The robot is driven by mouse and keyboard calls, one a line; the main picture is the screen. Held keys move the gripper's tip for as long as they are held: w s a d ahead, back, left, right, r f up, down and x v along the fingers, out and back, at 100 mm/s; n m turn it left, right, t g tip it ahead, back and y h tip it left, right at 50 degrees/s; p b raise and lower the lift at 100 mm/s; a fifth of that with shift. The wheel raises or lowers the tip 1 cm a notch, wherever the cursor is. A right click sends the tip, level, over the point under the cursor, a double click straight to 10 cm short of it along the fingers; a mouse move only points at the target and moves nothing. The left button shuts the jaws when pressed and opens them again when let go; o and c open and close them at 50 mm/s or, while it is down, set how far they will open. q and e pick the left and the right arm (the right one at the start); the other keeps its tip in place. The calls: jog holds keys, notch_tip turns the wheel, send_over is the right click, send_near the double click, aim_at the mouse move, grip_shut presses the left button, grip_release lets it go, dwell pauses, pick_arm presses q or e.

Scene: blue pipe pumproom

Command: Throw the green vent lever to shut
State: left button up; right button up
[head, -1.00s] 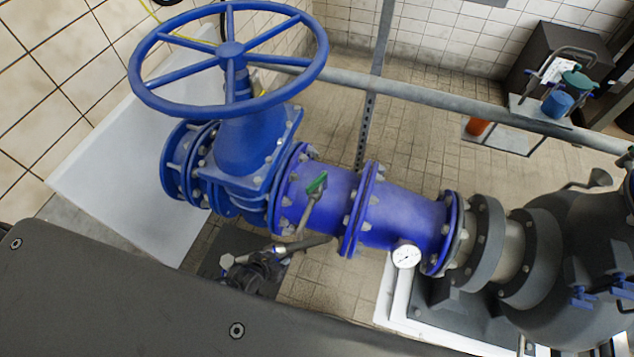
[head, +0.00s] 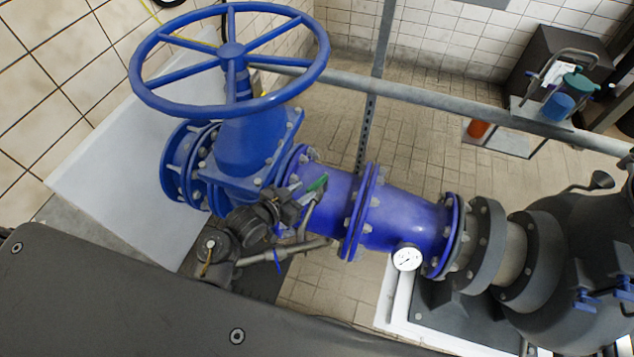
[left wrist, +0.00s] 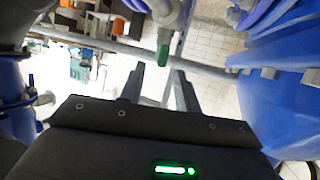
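The green vent lever (head: 317,185) has a green-tipped handle on a grey metal stem and stands in front of the blue pipe. Its green tip also shows in the left wrist view (left wrist: 163,55), in line with the gap between the fingers. My left gripper (head: 298,195) is just left of the lever's tip, with its fingers pointing towards it. In the left wrist view the two fingers (left wrist: 161,82) are apart with nothing held between them. I cannot tell whether a finger touches the lever. My right gripper is in neither view.
A large blue handwheel valve (head: 230,52) rises behind my left gripper. The blue flanged pipe (head: 400,215) runs right to a grey pump (head: 570,270). A white gauge (head: 407,257) sits under the pipe. A grey rail (head: 440,100) crosses behind.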

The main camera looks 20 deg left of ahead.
aim_at(311, 187)
pick_arm(q)
jog(key=x, duration=0.7)
jog(key=shift+f, duration=0.1)
jog(key=shift+c, duration=0.4)
grip_shut()
